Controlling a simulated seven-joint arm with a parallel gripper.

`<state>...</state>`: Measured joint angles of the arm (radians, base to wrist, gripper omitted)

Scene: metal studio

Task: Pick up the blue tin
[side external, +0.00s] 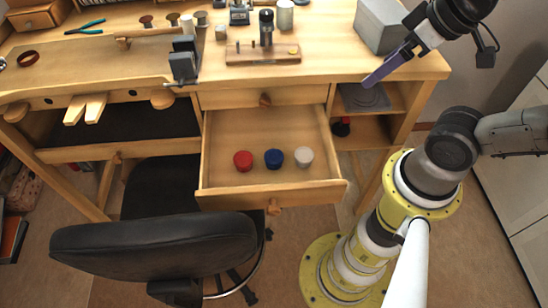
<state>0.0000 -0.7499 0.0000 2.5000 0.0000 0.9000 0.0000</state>
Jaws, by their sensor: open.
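The blue tin (274,158) is small and round. It sits in the open drawer (325,192) of the workbench, between a red tin (243,160) on its left and a white tin (304,156) on its right. The tins stand apart in a loose row. My gripper (372,80) is up and to the right of the drawer, near the bench's front right edge, and away from the tins. It is open and holds nothing that I can see; its fingers show side-on.
A grey box (380,24) stands on the bench (330,62) close to my gripper. A black chair (150,245) stands in front, its back left of and below the drawer. A closed upper drawer (262,96) lies just behind the open one. Open shelves (362,130) are at the right.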

